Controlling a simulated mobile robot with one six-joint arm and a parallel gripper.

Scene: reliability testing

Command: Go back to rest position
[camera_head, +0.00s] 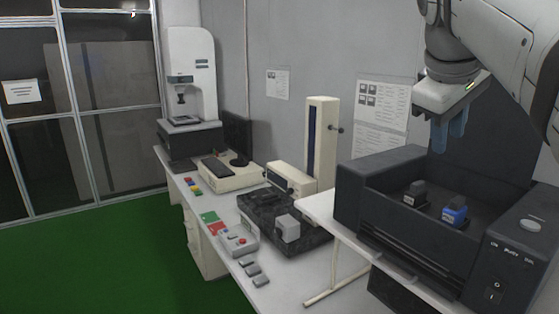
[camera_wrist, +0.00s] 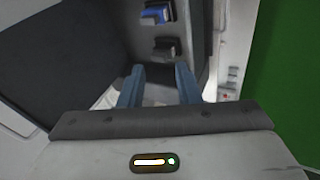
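My gripper (camera_head: 448,132) hangs from my white arm at the upper right of the head view, above the open black machine. Its two blue fingers point down and stand apart, with nothing between them. In the wrist view my gripper (camera_wrist: 160,85) also shows spread blue fingers with an empty gap. Below it, inside the machine (camera_head: 372,192), sit a black block (camera_head: 415,194) and a blue block with a dark top (camera_head: 455,212). The blue block (camera_wrist: 157,13) and the black block (camera_wrist: 165,47) also show beyond the fingers in the wrist view.
The machine's raised dark lid (camera_head: 490,140) stands behind my gripper. Left of it, a long bench holds a black granite plate (camera_head: 262,213), a tall cream gauge (camera_head: 320,140), a control box (camera_head: 236,241) and a white tester (camera_head: 192,70). Green floor (camera_head: 95,255) lies open at left.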

